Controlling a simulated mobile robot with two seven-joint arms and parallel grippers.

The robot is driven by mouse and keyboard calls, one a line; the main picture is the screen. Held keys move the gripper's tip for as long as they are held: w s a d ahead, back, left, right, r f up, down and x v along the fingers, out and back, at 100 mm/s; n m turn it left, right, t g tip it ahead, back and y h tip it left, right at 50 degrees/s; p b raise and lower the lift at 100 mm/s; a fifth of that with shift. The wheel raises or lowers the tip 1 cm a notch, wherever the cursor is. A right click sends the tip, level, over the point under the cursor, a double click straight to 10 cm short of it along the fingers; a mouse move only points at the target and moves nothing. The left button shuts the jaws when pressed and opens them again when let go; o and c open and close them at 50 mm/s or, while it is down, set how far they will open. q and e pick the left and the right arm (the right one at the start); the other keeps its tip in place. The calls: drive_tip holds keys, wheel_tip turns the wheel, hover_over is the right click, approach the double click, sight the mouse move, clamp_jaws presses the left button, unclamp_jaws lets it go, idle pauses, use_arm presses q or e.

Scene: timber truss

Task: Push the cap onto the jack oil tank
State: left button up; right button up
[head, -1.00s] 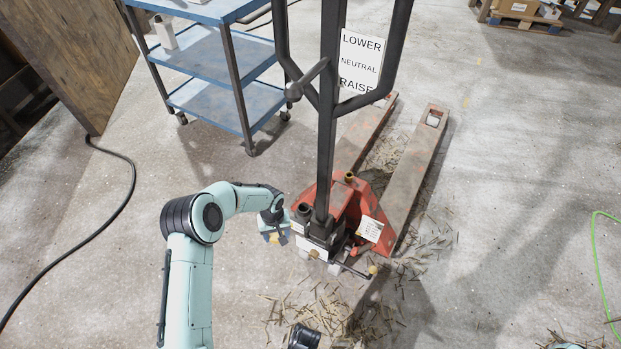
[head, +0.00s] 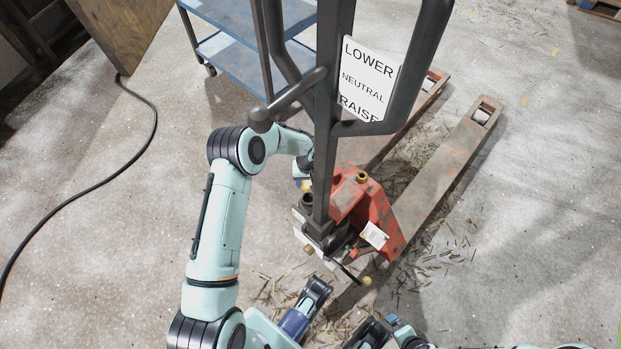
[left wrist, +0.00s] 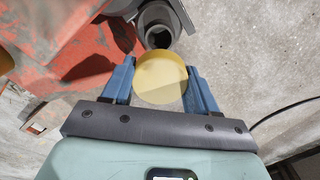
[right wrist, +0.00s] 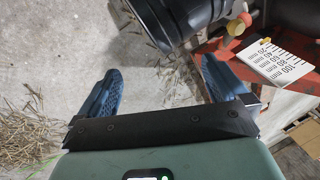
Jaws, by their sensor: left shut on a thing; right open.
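My left gripper (left wrist: 160,82) is shut on a round yellow cap (left wrist: 160,78), which shows flat side up between the blue fingers in the left wrist view. Just beyond the cap is the grey open neck of the oil tank (left wrist: 158,38); cap and neck look offset, and whether they touch I cannot tell. In the head view the dark tank neck (head: 307,199) stands at the left of the jack's pump, with my left gripper (head: 304,184) right behind it and the cap mostly hidden. My right gripper (right wrist: 163,86) is open and empty over the concrete in the right wrist view.
The red pallet jack (head: 378,208) has a tall dark handle (head: 329,130) with a lever sign (head: 368,78), close to my left arm. A blue cart (head: 240,50) stands behind. Straw (head: 435,255) litters the floor. A black cable (head: 95,185) lies left.

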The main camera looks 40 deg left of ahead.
use_arm(q)
drive_tip(key=shift+f+b, duration=0.75)
drive_tip(key=shift+f, duration=0.2)
drive_tip(key=shift+f+b, duration=0.35)
drive_tip(key=shift+f, duration=0.2)
drive_tip(key=shift+f+b, duration=0.35)
drive_tip(key=shift+f, duration=0.2)
use_arm(e)
drive_tip(key=shift+h, duration=0.3)
drive_tip(key=f, duration=0.1)
drive_tip(key=d+f, duration=0.1)
drive_tip(key=f, duration=0.2)
drive_tip(key=shift+w+d, duration=0.1)
drive_tip(key=shift+d, duration=0.3)
